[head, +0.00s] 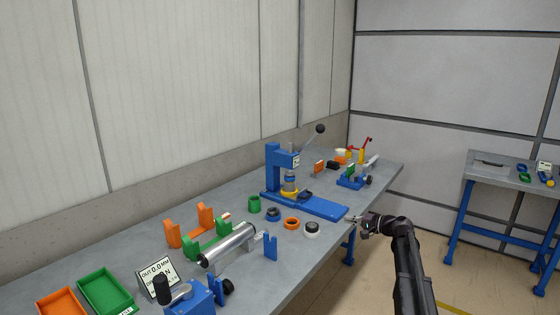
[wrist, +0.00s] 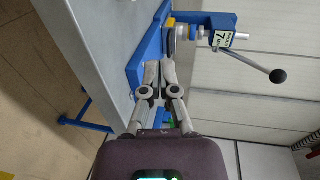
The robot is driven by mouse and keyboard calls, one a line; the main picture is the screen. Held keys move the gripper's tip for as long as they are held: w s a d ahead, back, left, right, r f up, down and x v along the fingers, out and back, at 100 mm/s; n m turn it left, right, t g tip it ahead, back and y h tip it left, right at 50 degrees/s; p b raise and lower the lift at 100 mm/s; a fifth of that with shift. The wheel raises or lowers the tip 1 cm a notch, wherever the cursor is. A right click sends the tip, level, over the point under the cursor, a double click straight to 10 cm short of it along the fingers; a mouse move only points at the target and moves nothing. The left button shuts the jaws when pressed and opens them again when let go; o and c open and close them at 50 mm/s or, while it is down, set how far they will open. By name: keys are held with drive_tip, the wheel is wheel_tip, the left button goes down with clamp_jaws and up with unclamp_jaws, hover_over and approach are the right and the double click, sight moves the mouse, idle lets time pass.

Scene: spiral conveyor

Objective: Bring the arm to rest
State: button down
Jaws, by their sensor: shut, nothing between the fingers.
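My gripper (head: 354,219) is at the right in the head view, at the end of my dark arm, by the front edge of the grey workbench (head: 330,232). It is close to the right end of the blue press base (head: 318,207) in the picture. In the wrist view my gripper (wrist: 160,95) shows its two fingers closed together with nothing between them. The blue press (wrist: 153,45) lies beyond the fingertips there, and I cannot tell the exact gap.
The press lever (head: 308,138) sticks up to the right. A second table (head: 510,172) stands at right. Floor (head: 460,296) between them looks clear.

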drive_tip(key=s+a+f+n+g+h+p, duration=0.25)
drive_tip(key=s+a, duration=0.25)
drive_tip(key=s, duration=0.4)
drive_tip(key=s+a+f+n+g+h+p, duration=0.25)
drive_tip(key=s+a+g, duration=0.2)
drive_tip(key=s, duration=0.55)
drive_tip(key=s+d+f+n+g+h+p, duration=0.1)
drive_tip(key=s+h, duration=0.6)
drive_tip(key=s, duration=1.1)
drive_tip(key=shift+s+f+n+g+h+p, duration=0.25)
drive_tip(key=shift+n+g+p, duration=0.5)
drive_tip(key=shift+p, duration=0.5)
